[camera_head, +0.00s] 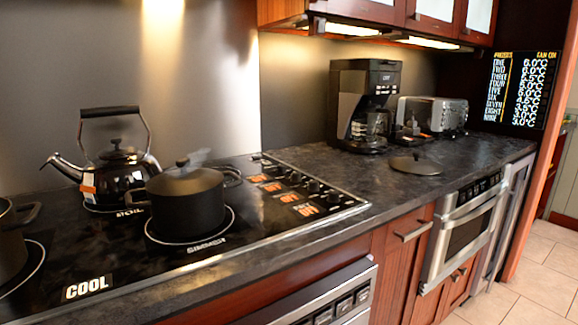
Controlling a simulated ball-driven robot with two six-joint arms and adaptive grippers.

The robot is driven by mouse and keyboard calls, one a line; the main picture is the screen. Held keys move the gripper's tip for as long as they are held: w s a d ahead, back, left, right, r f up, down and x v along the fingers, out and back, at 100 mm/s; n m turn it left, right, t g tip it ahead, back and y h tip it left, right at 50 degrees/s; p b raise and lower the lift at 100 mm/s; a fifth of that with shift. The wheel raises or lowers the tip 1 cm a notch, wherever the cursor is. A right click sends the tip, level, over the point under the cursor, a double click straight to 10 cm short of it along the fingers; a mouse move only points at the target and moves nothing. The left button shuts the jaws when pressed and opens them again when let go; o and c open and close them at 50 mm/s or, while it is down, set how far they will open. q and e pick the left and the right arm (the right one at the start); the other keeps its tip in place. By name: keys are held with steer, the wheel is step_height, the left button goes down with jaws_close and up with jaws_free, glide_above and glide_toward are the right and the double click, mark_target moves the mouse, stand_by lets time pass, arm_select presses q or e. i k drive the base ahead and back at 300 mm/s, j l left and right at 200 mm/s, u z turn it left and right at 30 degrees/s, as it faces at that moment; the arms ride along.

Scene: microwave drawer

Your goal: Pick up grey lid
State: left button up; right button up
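A dark grey round lid (416,165) with a small knob on top lies flat on the black counter (455,154), right of the stove and in front of the coffee maker. A second lid (184,179), also dark, sits on the black pot (190,211) on the stove. Neither of my grippers is in view.
The stovetop (270,222) holds a black kettle (118,172) and part of another pot (10,250) at the left edge. A coffee maker (366,100) and a toaster (436,115) stand behind the lid. A drawer microwave (465,235) is below the counter. Wall cabinets hang above.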

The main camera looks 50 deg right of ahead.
mark_target(415, 165)
steer(key=z, duration=2.25)
steer(key=u, duration=2.45)
steer(key=l, duration=0.3)
steer(key=k+l, duration=0.1)
steer(key=l, duration=0.2)
